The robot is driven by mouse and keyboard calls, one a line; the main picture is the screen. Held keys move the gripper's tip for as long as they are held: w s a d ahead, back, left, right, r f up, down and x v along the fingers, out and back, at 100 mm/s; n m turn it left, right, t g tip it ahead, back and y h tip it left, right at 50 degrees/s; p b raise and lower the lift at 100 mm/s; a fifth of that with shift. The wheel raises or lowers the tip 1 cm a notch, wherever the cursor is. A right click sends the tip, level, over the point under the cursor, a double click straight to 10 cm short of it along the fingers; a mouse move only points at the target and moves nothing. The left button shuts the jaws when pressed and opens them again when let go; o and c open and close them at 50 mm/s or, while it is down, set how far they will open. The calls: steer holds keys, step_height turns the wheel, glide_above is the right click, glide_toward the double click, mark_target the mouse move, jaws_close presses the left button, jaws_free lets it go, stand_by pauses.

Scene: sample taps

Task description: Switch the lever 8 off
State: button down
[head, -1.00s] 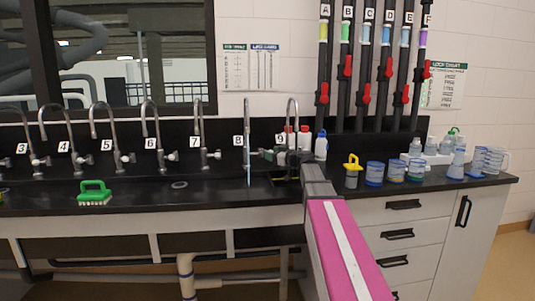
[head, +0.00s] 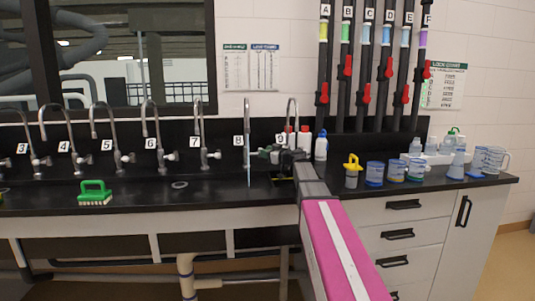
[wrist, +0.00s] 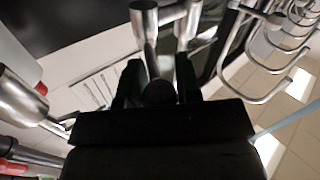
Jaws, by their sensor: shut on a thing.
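Tap 8 (head: 246,115) is a tall chrome gooseneck behind the sink, with its number label in front. A thin light-blue stream runs down below its spout. My gripper (head: 266,153) is just right of the tap at lever height. In the wrist view, my gripper's black fingers (wrist: 157,78) are close around a dark rounded piece (wrist: 158,93), seemingly the lever 8, with chrome tap parts (wrist: 145,22) just beyond. The lever itself is mostly hidden by my gripper in the head view.
Tap 9 (head: 291,108) stands close to the right, behind my arm. Tap 7 (head: 198,120) is to the left. A green brush (head: 95,193) lies on the black counter. Bottles, beakers and a yellow-topped container (head: 352,170) stand right of my arm.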

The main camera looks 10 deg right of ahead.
steer(key=shift+s+a+m+t+h, duration=0.15)
steer(key=shift+a+m+t+h, duration=0.15)
steer(key=shift+m+t+h, duration=0.4)
steer(key=c, duration=0.8)
jaws_free()
steer(key=v, duration=1)
steer(key=shift+s+d+r, duration=0.15)
steer(key=shift+s+d, duration=0.05)
steer(key=shift+s, duration=0.15)
